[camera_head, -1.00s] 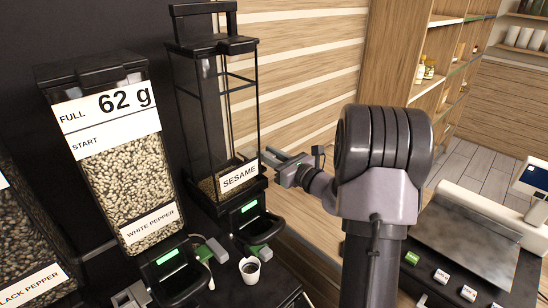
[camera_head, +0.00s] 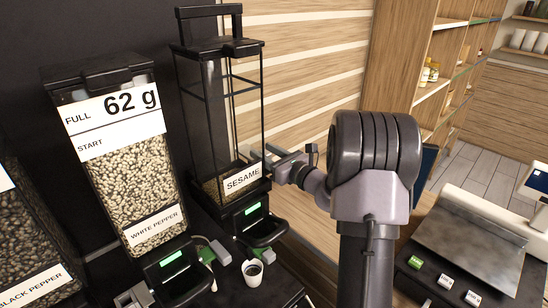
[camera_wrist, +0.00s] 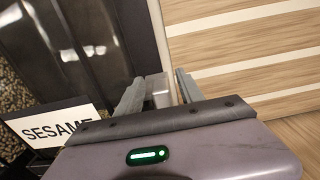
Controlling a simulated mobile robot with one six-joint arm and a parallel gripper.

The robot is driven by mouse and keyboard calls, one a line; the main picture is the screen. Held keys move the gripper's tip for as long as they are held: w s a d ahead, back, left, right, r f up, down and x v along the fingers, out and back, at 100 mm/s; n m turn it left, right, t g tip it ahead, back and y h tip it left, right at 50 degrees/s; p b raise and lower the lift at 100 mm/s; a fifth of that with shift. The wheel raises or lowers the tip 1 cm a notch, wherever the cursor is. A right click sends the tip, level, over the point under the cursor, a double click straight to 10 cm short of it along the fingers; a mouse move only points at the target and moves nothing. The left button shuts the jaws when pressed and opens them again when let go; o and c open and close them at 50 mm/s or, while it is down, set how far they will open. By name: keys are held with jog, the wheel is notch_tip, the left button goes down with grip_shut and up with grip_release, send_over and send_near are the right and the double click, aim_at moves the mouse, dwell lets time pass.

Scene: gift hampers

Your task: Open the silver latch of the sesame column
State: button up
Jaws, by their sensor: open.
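The sesame column (camera_head: 218,105) is a tall clear dispenser in a black frame, with a little seed at its bottom and a SESAME label (camera_head: 242,179). My gripper (camera_head: 262,157) is at the column's lower right side, level with the label, its jaws open. In the wrist view the two fingers of my gripper (camera_wrist: 158,90) stand on either side of a small silver block, apparently the latch (camera_wrist: 160,92), with the column (camera_wrist: 95,45) to the left. Whether the fingers touch it is unclear. The latch is not clearly visible in the head view.
A white pepper column (camera_head: 125,180) marked 62 g stands left, with a black pepper column (camera_head: 25,235) beyond it. A small white cup (camera_head: 252,272) stands below the sesame column. A scale (camera_head: 480,245) is at the right. Slatted wood wall (camera_head: 310,60) lies behind.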

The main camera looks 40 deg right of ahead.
jog(key=s+d+b, duration=0.1)
jog(key=s+d, duration=0.1)
jog(key=s, duration=1.5)
jog(key=shift+d, duration=0.2)
